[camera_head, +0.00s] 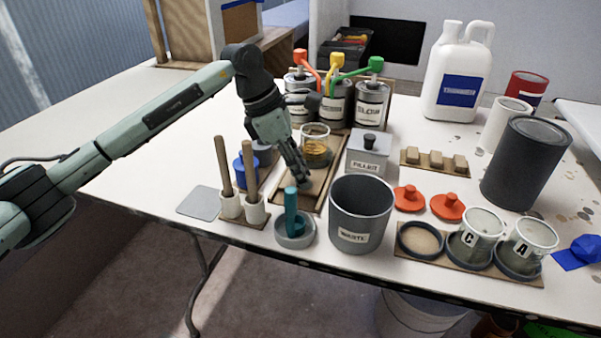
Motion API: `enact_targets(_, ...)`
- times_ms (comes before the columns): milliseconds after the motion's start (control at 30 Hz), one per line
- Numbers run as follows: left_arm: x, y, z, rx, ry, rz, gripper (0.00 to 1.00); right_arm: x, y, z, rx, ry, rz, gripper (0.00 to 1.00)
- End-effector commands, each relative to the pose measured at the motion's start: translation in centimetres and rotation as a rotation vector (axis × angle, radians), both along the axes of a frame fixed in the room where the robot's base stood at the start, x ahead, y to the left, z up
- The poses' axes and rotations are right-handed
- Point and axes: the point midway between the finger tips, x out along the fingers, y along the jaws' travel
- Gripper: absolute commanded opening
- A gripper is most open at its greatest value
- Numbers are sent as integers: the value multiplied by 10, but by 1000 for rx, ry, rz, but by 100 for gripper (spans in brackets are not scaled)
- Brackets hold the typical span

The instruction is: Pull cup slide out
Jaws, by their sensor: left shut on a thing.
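The cup slide (311,200) is a narrow wooden board running out from under the pumps towards the front of the table. A clear cup (315,143) with amber contents stands at its back part, in front of the pump cans. My left gripper (303,184) points down at the front part of the slide and is shut on it. The fingers hide the exact place of the hold. My right gripper is out of view.
A grey waste bin (361,205) stands close right of the slide. A teal-handled tool in a round holder (294,230) and wooden sticks in white cups (243,210) stand in front and left. Pump cans (334,105) stand behind. Cups C and A (475,232) sit at right.

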Motion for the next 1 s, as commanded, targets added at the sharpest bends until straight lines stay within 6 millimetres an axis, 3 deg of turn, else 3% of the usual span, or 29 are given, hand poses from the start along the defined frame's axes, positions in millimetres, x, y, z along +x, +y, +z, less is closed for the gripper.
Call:
enact_targets(333,1,1,2,-1,-5,2,0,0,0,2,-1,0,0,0)
enact_targets(367,1,1,2,-1,-5,2,22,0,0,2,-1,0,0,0)
enact_targets(533,1,0,2,-1,-4,2,43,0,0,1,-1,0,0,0)
enact_targets(833,1,1,2,-1,-4,2,43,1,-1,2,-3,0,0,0)
enact_targets(1000,2,8,18,-1,-7,3,43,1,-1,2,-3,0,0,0)
